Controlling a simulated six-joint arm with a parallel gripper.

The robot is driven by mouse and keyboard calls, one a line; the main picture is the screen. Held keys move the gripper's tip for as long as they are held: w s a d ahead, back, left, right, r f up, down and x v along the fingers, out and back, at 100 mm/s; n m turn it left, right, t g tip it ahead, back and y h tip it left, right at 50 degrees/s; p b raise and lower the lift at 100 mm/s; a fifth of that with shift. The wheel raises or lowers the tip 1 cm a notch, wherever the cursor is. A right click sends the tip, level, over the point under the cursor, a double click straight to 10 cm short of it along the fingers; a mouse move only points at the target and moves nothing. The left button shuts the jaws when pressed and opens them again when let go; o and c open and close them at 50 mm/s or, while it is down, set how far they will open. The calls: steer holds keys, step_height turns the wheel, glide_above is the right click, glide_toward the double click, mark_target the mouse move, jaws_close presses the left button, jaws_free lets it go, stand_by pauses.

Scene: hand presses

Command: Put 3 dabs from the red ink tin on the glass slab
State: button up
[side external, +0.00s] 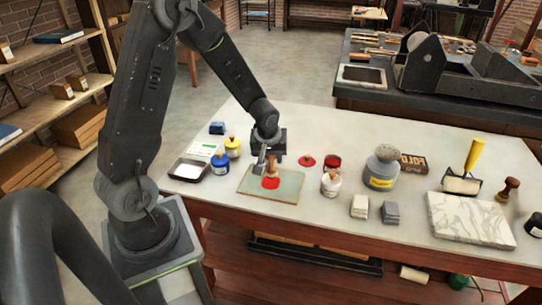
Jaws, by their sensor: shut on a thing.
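The glass slab (288,193) is a pale green sheet lying at the table's front left. My gripper (268,165) is above the slab, shut on a small wooden-handled dabber (271,173), held upright. A red ink patch (271,184) shows on the slab at the dabber's lower end. I cannot tell whether the dabber touches the slab or how many dabs the patch holds. The red ink tin (332,162) stands open to the right of the slab. A red lid with a knob (306,161) lies between tin and gripper.
Blue (220,163) and yellow (233,147) tins stand left of the slab, beside a dark tray (188,170). A white tin (331,184) stands close to the slab's right.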

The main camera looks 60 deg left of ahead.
steer(key=shift+f, duration=0.75)
stand_by(1.4)
steer(key=shift+r, duration=0.1)
steer(key=shift+r, duration=3.5)
steer(key=shift+w, duration=0.1)
steer(key=w+d+r+t, duration=0.1)
steer(key=w+d, duration=0.1)
steer(key=w, duration=0.7)
steer(key=w+d+r, duration=0.1)
steer(key=w+d, duration=0.2)
steer(key=w, duration=0.7)
steer(key=shift+s+a+f, duration=0.1)
steer(key=shift+a+f, duration=0.05)
steer(key=shift+f, duration=1.3)
steer(key=shift+s+a+f, duration=0.1)
steer(key=shift+f, duration=1.3)
steer(key=shift+f, duration=0.65)
